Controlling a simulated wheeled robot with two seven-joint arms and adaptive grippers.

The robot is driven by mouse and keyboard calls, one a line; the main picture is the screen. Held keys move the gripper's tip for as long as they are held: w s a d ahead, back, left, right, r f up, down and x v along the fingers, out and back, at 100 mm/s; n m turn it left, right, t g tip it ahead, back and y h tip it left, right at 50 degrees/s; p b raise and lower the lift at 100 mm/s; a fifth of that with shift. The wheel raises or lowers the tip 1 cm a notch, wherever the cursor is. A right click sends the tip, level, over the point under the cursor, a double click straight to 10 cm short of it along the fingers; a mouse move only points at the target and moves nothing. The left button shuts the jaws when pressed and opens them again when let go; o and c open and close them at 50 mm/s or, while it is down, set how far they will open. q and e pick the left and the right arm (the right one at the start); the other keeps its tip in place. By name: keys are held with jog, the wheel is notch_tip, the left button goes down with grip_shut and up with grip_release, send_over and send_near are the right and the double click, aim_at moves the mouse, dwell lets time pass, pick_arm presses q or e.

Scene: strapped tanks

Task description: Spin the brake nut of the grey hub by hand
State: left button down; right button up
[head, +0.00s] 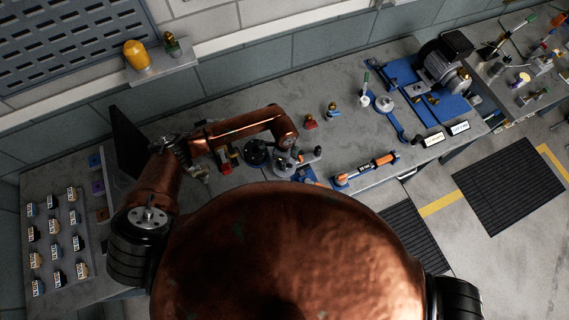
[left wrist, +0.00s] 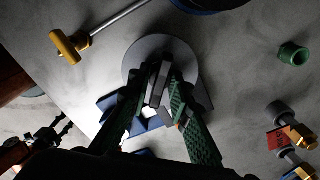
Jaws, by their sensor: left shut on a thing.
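The grey hub is a round grey disc (left wrist: 140,52) in the left wrist view, with a blue base (left wrist: 108,103) partly showing under it. My left gripper (left wrist: 160,82) reaches down over the middle of the disc. Its two green ribbed fingers are closed on a small grey part at the hub's centre, seemingly the brake nut. The fingers hide most of that part. In the head view my left gripper (head: 287,158) is small and dark over the hub, and I cannot make out the nut there. My right gripper is not in view.
A yellow-handled tool (left wrist: 68,46), a green ring (left wrist: 293,54) and bolts (left wrist: 298,135) lie around the hub. An orange-and-blue tool (head: 365,169) lies at the bench's front edge. A blue fixture with a motor (head: 440,65) stands at the right.

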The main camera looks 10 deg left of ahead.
pick_arm(q)
jog(key=shift+s, duration=0.1)
jog(key=shift+n+p, duration=0.5)
jog(key=shift+n, duration=0.1)
jog(key=n+p, duration=0.2)
jog(key=shift+n, duration=0.8)
